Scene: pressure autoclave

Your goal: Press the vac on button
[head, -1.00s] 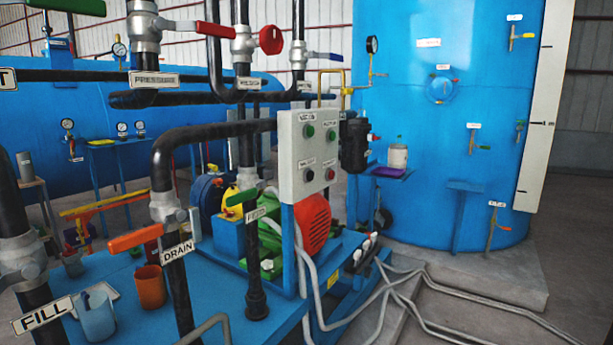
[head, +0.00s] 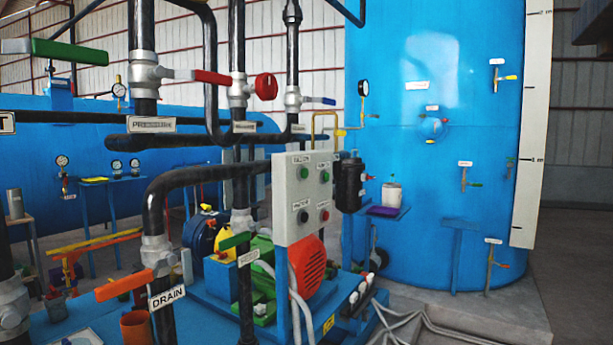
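The grey control box (head: 288,225) stands on a blue post near the middle of the head view, its front facing me at an angle. Its upper left button is green (head: 304,173), under a small label that seems to read VAC ON. A second green button (head: 324,176) is at the upper right. A black button (head: 303,216) is at the lower left and a red one (head: 324,215) at the lower right. The other labels are too small to read surely. My gripper is not in view, and nothing covers the buttons.
Black pipes with a red-handled valve (head: 265,87) rise left of and behind the box. The orange drain handle (head: 123,285) is at the lower left. A red motor (head: 308,267) sits below the box. The tall blue tank (head: 430,200) stands right. Bare floor (head: 570,265) shows far right.

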